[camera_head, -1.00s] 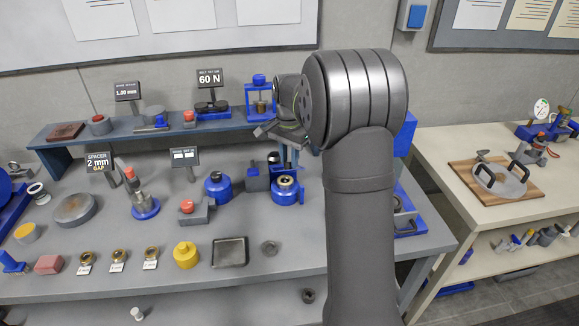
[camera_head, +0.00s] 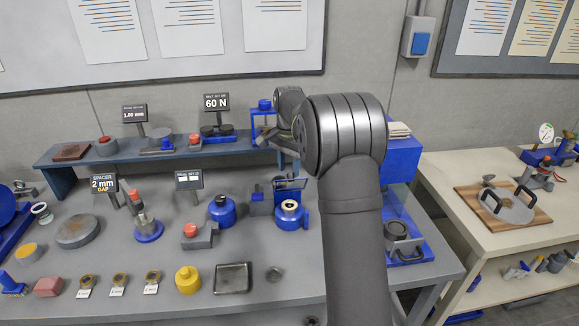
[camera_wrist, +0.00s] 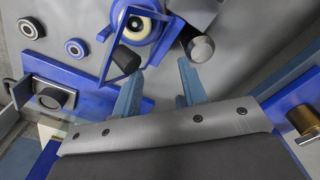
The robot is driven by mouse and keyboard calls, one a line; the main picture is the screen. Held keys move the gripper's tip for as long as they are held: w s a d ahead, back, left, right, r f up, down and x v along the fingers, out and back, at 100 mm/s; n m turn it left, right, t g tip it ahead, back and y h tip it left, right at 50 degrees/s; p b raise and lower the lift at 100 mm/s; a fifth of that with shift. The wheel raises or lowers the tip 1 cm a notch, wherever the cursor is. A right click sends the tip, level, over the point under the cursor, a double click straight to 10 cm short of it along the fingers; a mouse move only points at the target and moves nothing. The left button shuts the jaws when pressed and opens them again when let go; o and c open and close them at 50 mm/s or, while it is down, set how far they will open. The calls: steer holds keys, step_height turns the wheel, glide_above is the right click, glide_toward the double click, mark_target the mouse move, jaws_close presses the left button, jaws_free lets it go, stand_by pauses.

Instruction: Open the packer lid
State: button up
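The packer (camera_head: 291,218) is a blue round unit with a pale ring around a dark opening, standing on the grey bench. Its lid (camera_head: 291,183), a blue rectangular frame, stands raised behind the opening. In the wrist view the packer (camera_wrist: 138,26) is at top centre, with the lid (camera_wrist: 122,47) tilted up beside its ring. My gripper (camera_wrist: 160,72) is open, its two pale blue fingers apart with nothing held between them. The left fingertip is close to the lid's edge; I cannot tell if they touch. In the head view my arm hides most of the gripper.
A blue pot (camera_head: 221,212) and a red-topped grey block (camera_head: 200,236) stand left of the packer. A dark tray (camera_head: 233,278) lies in front. A raised shelf (camera_head: 70,180) runs behind. A blue-framed machine (camera_head: 404,240) stands right of my arm.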

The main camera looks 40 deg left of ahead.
step_height(320, 180, up, 17)
steer(key=shift+r, duration=0.2)
stand_by(0.4)
